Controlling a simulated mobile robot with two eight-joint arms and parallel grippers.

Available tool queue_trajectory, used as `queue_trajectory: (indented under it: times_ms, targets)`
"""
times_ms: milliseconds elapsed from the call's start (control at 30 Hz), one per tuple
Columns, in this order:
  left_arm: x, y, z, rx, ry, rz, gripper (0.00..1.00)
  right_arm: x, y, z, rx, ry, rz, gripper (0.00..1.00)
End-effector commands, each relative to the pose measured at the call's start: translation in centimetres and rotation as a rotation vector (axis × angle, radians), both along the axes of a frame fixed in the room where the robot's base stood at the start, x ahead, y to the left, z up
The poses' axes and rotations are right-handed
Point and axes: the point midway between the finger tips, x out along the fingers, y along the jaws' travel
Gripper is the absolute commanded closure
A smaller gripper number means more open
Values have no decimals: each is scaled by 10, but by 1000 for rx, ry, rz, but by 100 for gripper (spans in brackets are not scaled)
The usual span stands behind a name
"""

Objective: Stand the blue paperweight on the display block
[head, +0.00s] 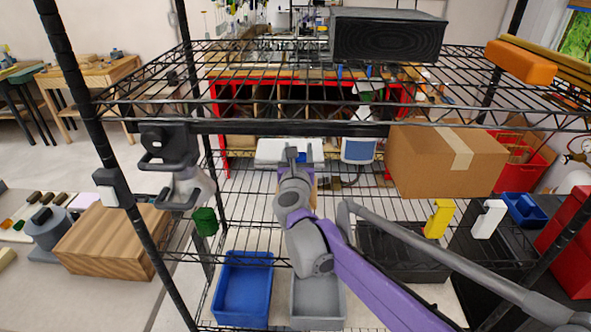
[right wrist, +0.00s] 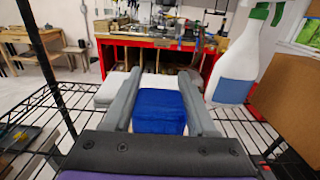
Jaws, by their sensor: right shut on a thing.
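The blue paperweight (right wrist: 160,110) is a blue block between the two fingers of my right gripper (right wrist: 158,95) in the right wrist view. My right gripper (head: 302,155) is shut on it above the wire shelf in the head view, where only a small patch of blue shows between the fingers. A flat white block (head: 270,150), which may be the display block, lies on the shelf behind the gripper. It also shows in the right wrist view (right wrist: 108,92), partly hidden by the paperweight and fingers. I cannot tell whether the paperweight touches it. My left gripper is not in view.
A spray bottle (head: 359,148) and a cardboard box (head: 440,165) stand right of the gripper. An upper wire shelf with a dark box (head: 388,38) hangs overhead. A blue bin (head: 243,287) and a grey bin (head: 318,305) sit below. Black posts flank the rack.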

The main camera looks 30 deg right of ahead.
Motion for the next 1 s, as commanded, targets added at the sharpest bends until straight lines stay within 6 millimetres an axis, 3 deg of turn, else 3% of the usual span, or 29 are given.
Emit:
queue_trajectory:
  times_ms: [400, 800, 833, 1000]
  targets:
    - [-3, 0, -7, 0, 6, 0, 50, 0, 0, -47, -1, -1, 0, 100]
    - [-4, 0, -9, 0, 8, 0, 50, 0, 0, -51, -1, -1, 0, 100]
    - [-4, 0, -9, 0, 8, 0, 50, 0, 0, -51, -1, -1, 0, 39]
    - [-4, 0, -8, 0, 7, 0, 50, 0, 0, -51, 0, -1, 0, 13]
